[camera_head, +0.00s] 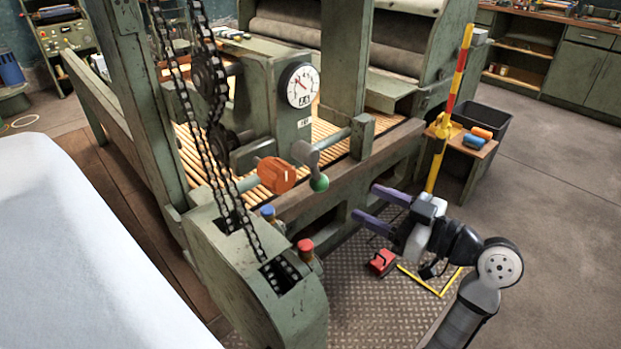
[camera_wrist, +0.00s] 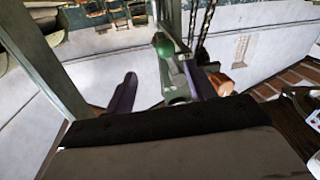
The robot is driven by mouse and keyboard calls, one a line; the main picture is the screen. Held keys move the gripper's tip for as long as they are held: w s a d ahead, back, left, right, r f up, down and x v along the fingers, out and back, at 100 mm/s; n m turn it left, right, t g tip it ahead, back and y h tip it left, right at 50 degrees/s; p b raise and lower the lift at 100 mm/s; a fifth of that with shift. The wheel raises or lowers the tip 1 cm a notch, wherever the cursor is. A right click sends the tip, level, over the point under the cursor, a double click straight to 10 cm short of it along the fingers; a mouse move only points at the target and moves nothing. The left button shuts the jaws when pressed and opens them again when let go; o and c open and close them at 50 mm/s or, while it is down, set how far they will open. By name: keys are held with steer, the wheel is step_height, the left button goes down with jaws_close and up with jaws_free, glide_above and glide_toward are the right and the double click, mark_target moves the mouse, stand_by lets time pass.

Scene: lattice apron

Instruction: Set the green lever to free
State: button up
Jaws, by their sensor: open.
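The green lever is a grey arm with a round green knob (camera_head: 319,183) at its end, on a shaft at the front of the green machine. In the head view the knob hangs low, to the right of the orange handle. The knob also shows in the wrist view (camera_wrist: 165,48), beyond my fingers. My gripper (camera_head: 374,203) is open and empty, right of and a little below the knob, its two purple fingers pointing left. It is apart from the lever. I cannot read any mark for the free setting.
An orange handle (camera_head: 276,175) sits just left of the lever. A dial (camera_head: 300,85) is above. A yellow and red post (camera_head: 451,110) and a small table (camera_head: 470,142) stand behind my arm. The floor at right is clear.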

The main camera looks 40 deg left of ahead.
mark_target(314, 170)
steer(key=s+a+p, duration=0.2)
steer(key=a+p, duration=0.1)
steer(key=a, duration=1)
steer(key=shift+a+g, duration=0.3)
steer(key=shift+a, duration=0.1)
steer(key=shift+s+r, duration=0.1)
jaws_close()
